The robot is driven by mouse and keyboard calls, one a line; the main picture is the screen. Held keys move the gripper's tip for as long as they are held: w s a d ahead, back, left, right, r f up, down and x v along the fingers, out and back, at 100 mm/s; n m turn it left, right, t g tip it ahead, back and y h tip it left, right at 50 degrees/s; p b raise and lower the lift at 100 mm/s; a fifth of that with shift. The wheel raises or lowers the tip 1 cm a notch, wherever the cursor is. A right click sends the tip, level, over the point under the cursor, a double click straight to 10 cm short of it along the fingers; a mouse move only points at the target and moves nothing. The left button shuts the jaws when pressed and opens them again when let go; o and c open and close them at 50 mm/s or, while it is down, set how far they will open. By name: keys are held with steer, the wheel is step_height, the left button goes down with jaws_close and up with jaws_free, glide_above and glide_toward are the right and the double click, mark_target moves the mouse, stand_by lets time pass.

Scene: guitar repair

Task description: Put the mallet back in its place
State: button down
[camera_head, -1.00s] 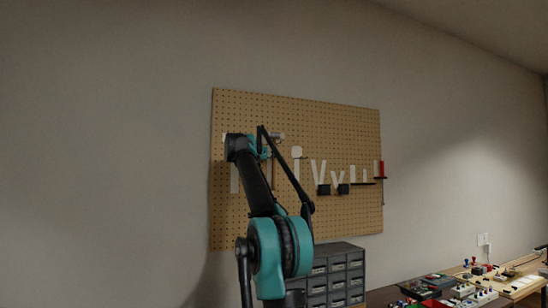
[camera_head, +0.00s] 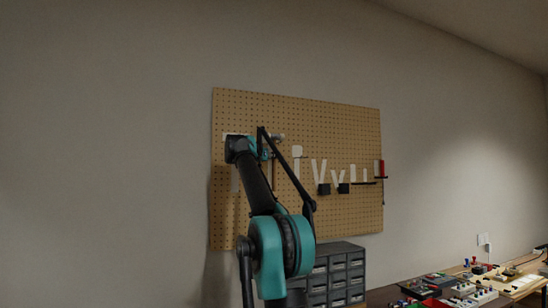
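The pegboard (camera_head: 345,125) hangs on the wall and carries white tool silhouettes. My arm reaches up in front of its left part. My gripper (camera_head: 265,150) is at the upper left of the board, mostly hidden behind my arm, so its fingers cannot be made out. Just right of it is a small grey head with a thin brownish handle below, which looks like the mallet (camera_head: 278,138). It is close to a white silhouette (camera_head: 235,180) partly covered by my arm. I cannot tell whether the mallet touches the board or is held.
A red-handled tool (camera_head: 382,168) hangs at the board's right side, near small black holders (camera_head: 343,188). A grey drawer cabinet (camera_head: 346,275) stands below the board. A workbench (camera_head: 530,268) with several small items is at the lower right.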

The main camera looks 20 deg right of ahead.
steer(key=shift+f, duration=0.15)
steer(key=c, duration=1.4)
jaws_free()
steer(key=shift+c, duration=0.2)
steer(key=v, duration=1.2)
